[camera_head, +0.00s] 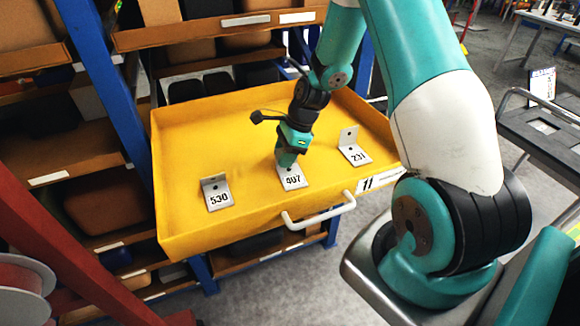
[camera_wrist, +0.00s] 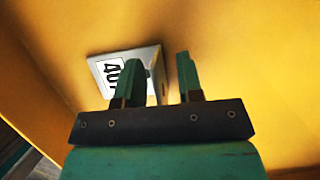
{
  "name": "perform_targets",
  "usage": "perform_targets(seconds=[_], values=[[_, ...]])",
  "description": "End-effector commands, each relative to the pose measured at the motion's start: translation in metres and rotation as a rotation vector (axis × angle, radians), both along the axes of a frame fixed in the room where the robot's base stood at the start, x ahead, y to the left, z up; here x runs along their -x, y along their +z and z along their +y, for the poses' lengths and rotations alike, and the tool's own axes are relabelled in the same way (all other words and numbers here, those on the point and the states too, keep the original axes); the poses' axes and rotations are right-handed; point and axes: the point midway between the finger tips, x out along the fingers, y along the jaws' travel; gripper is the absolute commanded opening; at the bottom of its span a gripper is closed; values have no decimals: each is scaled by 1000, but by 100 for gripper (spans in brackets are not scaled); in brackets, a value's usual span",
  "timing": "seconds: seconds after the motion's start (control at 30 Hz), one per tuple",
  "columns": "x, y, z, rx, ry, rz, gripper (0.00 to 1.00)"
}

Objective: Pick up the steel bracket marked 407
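The steel bracket marked 407 (camera_head: 292,181) rests on the floor of the yellow drawer, between two other brackets. My gripper (camera_head: 287,161) is down at its back side and hides most of its upright plate in the head view. In the wrist view the bracket (camera_wrist: 107,71) lies under and beside the left finger, its label partly covered. My gripper (camera_wrist: 161,76) is open, its fingers apart. The bracket's upright part shows between them, closer to the left finger, with a visible gap to the right finger.
The bracket marked 530 (camera_head: 217,196) stands to the left and the bracket marked 231 (camera_head: 354,150) to the right, each with clear room around it. The yellow drawer (camera_head: 180,246) has raised walls and a white handle (camera_head: 318,216) in front. Shelves with bins stand behind.

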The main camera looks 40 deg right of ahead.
Motion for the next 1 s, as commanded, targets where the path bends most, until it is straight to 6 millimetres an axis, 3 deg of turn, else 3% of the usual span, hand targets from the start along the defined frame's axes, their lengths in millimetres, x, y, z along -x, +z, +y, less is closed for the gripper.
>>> perform_targets(seconds=[0.07,0.2,0.23,0.77,0.87,1.0], values=[[0,0,0,0,0,0,34],[0,0,0,0,0,0,2],[0,0,0,0,0,0,0],[-1,11,-1,0,0,-2,0],[-1,25,-1,2,1,-5,0],[-1,63,-1,5,0,-10,0]])
